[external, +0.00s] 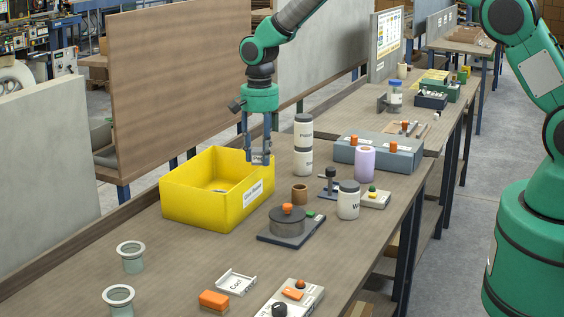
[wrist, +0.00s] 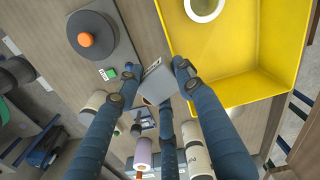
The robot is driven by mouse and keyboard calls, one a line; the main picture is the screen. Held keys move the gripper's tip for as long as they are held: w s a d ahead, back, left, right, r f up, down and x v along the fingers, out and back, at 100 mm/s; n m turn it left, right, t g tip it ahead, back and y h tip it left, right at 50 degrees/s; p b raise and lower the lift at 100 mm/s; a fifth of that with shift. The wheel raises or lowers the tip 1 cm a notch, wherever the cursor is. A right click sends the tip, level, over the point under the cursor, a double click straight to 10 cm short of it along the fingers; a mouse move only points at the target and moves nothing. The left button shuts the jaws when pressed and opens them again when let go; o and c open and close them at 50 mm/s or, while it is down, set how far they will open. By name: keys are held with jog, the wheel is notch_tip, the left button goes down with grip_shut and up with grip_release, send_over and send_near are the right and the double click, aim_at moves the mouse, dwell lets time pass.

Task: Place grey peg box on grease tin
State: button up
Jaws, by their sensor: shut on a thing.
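My gripper (external: 258,158) is shut on a small grey box with a white label, which I take as the grey peg box (wrist: 158,84). The fingers hold it above the table, near the back right corner of the yellow bin in the external view. In the wrist view the box sits between the fingertips (wrist: 155,74). A round dark grey tin with an orange knob (external: 287,221) stands on a flat dark base and also shows in the wrist view (wrist: 92,38). No grease label is readable, so I cannot tell whether it is the grease tin. The gripper is apart from it.
The yellow bin (external: 228,208) stands left of the tin. Bare table lies in front of the bin.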

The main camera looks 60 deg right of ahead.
jog(key=d+m, duration=0.5)
jog(key=d, duration=1.3)
jog(key=f, duration=0.5)
jog(key=shift+w+d+b, duration=0.15)
jog(key=shift+d+b, duration=0.1)
jog(key=shift+b, duration=0.15)
jog(key=shift+w, duration=0.1)
jog(key=shift+w+d+f, duration=0.25)
jog(key=shift+w+d, duration=0.55)
jog(key=shift+w, duration=1.7)
jog(key=shift+w+d+f, duration=0.2)
jog(key=shift+w+d, duration=0.6)
jog(key=shift+w, duration=1.75)
jog(key=shift+w+d+f, duration=0.25)
jog(key=shift+w+d, duration=0.55)
jog(key=shift+w, duration=1.7)
jog(key=shift+f, duration=0.1)
jog(key=shift+f, duration=1.6)
jog(key=shift+f, duration=0.2)
